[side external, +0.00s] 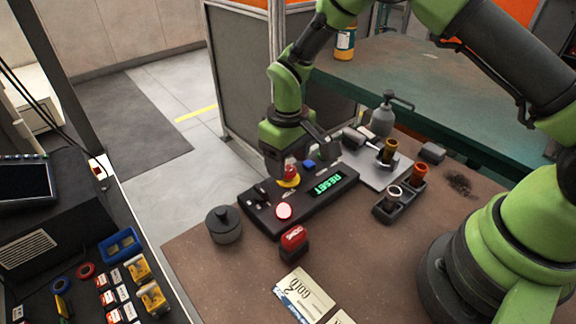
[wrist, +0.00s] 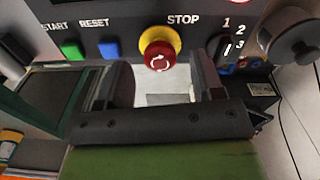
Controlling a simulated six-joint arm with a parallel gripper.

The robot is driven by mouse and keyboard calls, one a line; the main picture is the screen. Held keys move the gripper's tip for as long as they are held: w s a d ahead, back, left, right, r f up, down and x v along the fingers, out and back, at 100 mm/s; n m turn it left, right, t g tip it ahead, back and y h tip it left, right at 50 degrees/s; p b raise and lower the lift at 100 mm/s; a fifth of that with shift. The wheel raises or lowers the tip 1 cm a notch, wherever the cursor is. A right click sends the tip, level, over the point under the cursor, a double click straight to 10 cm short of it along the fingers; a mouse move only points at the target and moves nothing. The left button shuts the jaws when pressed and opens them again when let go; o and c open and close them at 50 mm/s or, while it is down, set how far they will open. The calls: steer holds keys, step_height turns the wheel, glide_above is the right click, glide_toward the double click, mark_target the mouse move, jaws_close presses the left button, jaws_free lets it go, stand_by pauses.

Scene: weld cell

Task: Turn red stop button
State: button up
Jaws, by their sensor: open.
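The red stop button (side external: 290,171) sits on a yellow base on the dark control panel (side external: 262,216). In the wrist view the stop button (wrist: 158,60) has white curved arrows on its face, under the word STOP. My gripper (side external: 298,158) is over the panel, close to the button. In the wrist view my gripper (wrist: 161,78) is open, with one finger on each side and the button centred at the gap between the fingertips. I cannot tell whether a finger touches it. Nothing is held.
A dark holder (side external: 400,201) is to the right.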

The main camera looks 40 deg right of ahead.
step_height(320, 180, up, 8)
steer(key=shift+f, duration=0.15)
stand_by(0.3)
step_height(320, 180, up, 7)
steer(key=m+t, duration=0.1)
glide_above(299, 181)
steer(key=s+d+r+m+t+y, duration=0.2)
steer(key=s+d+r+m+t, duration=0.15)
steer(key=s+r, duration=0.75)
steer(key=s+m+t, duration=0.1)
steer(key=s+t, duration=0.1)
steer(key=s, duration=0.6)
steer(key=shift+s+t, duration=0.35)
stand_by(0.4)
